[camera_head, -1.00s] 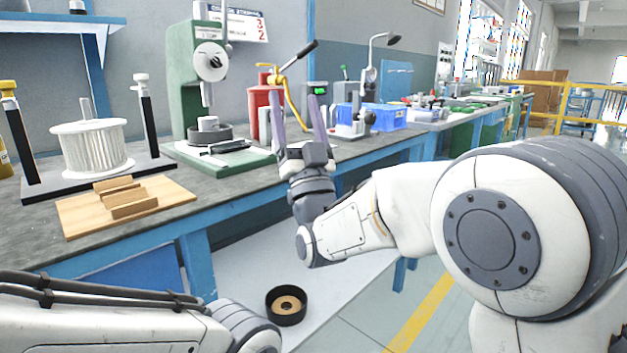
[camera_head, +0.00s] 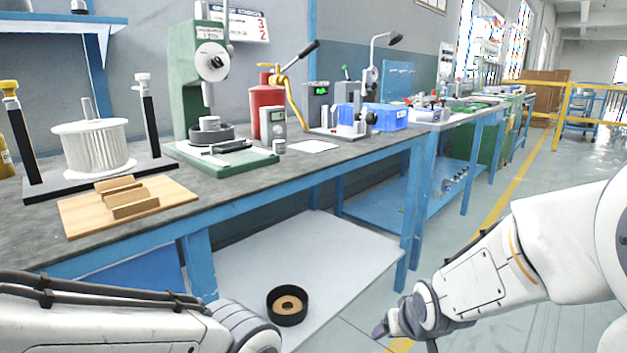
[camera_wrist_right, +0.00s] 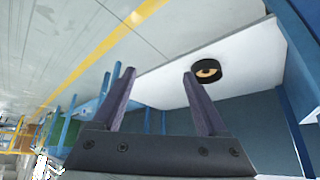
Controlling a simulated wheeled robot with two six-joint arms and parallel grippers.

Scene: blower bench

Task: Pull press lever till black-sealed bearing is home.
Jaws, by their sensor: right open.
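The green press (camera_head: 190,95) stands on the bench, left of centre in the head view, with a round silver hub on its column. A black round piece (camera_head: 222,137) with a pale cylinder above it sits under the ram. Its seal and how deep any bearing sits are too small to tell. A dark-handled bar (camera_head: 302,54) slants up right of the press; I cannot tell if it joins the press. My right gripper (camera_head: 381,331) is low, in front of the bench and far from the press. The right wrist view shows its fingers (camera_wrist_right: 159,74) apart and empty. My left gripper is out of frame.
A wooden rack (camera_head: 165,192) and white ribbed drum (camera_head: 90,148) are left. A black ring (camera_head: 287,319) lies on the lower shelf (camera_head: 335,250).

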